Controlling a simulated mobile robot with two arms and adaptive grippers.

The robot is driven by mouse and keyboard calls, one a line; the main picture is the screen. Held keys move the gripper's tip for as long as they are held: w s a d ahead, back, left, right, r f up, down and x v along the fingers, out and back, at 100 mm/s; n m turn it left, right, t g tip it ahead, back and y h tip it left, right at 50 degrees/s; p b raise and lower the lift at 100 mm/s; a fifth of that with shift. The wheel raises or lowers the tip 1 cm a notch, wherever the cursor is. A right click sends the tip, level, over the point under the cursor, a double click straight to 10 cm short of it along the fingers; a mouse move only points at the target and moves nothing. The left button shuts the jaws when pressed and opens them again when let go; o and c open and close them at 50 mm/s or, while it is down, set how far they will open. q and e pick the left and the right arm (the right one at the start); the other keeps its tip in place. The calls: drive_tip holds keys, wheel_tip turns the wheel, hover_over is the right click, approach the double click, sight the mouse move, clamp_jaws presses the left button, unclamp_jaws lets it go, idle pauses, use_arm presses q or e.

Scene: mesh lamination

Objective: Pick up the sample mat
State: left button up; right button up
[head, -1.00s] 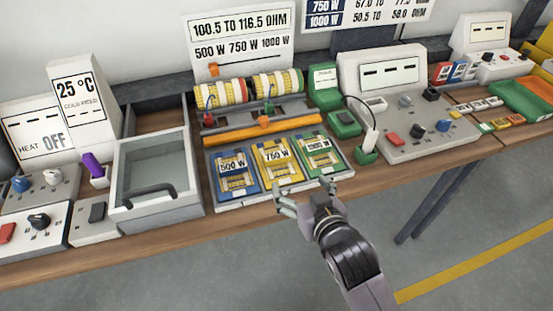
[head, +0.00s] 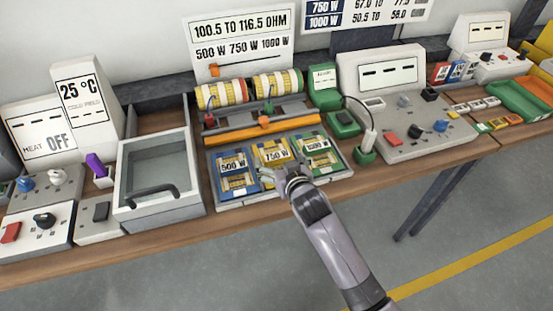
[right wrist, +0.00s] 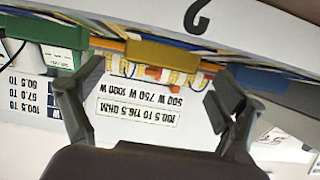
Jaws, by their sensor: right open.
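Three mats lie in a light tray (head: 234,206) at the table's front: a blue one marked 500 W (head: 233,168), a yellow one marked 750 W (head: 270,152) and a green one marked 1000 W (head: 316,145). Which is the sample mat is not clear. My right gripper (head: 284,178) is open at the front of the yellow mat and hides its near edge. In the right wrist view the yellow piece (right wrist: 175,53) shows beyond and between the open fingers (right wrist: 155,92), with green (right wrist: 50,31) and blue (right wrist: 262,80) to either side. My left gripper is not in view.
An orange bar (head: 262,128) and two wound rolls (head: 275,85) stand behind the tray. A glass-topped box (head: 155,205) is on the left, and a grey control console (head: 395,130) on the right. The floor in front of the table is clear.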

drive_tip(key=shift+x, duration=1.15)
drive_tip(key=shift+c, duration=0.4)
drive_tip(key=c, duration=1.2)
drive_tip(key=shift+c, duration=0.3)
drive_tip(key=shift+r, duration=0.15)
